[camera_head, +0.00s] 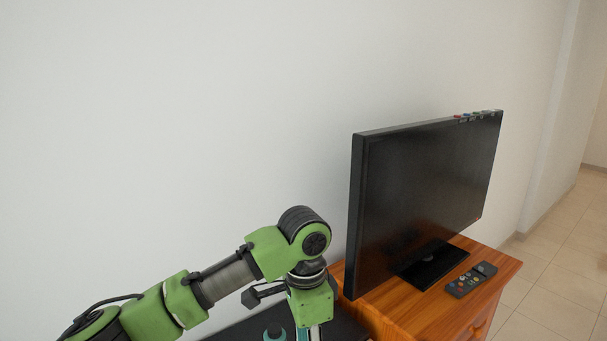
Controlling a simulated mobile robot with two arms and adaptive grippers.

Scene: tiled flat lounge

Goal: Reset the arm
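My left arm, green and grey, comes in from the lower left and bends down at a dark round joint in front of the wall. Its lower end runs off the bottom edge, so the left gripper's fingers are out of sight. Whether it holds anything cannot be seen. My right arm and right gripper are not in view.
A black television (425,195) stands on a wooden cabinet (410,318) right of my arm. A dark remote control (472,280) lies before its stand. Small coloured items (475,116) sit along its top edge. A dark surface (345,327) lies below my arm. Tiled floor (560,260) is clear at right.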

